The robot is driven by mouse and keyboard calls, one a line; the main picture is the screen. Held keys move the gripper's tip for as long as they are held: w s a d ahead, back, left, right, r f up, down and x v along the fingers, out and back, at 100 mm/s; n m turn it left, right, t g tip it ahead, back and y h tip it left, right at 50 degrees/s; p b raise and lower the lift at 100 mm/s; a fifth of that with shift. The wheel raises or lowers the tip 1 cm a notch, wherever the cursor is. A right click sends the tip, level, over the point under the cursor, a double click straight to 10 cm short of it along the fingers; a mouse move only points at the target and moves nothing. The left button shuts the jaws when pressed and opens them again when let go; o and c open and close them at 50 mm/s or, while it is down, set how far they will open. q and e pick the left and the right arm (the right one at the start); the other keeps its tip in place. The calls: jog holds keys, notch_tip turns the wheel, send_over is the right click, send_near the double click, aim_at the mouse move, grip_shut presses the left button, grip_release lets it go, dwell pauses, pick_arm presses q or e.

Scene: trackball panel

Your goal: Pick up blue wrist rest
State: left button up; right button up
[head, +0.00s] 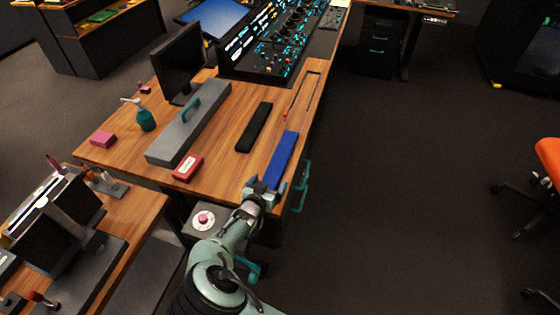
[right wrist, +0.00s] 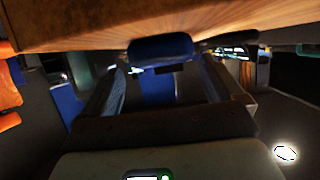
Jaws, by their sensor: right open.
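The blue wrist rest (head: 282,158) is a long bar lying along the right edge of the wooden desk in the head view. My right gripper (head: 263,187) is open at the near end of the bar, by the desk's corner. In the right wrist view the rounded blue end of the wrist rest (right wrist: 160,48) shows ahead, between the lines of the two spread fingers (right wrist: 163,66). The fingers do not appear closed on it; whether they touch it I cannot tell. My left gripper is out of view.
A black bar (head: 254,127) lies left of the blue one. The desk edge (right wrist: 90,38) is close to my right gripper. Open floor lies to the right.

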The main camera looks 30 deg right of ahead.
aim_at(272, 176)
jog(key=x, duration=0.4)
jog(key=shift+w+d+f+b, duration=0.1)
jog(key=shift+w+b, duration=0.3)
jog(key=shift+w, duration=0.05)
jog(key=c, duration=1.1)
jog(key=shift+c, duration=0.3)
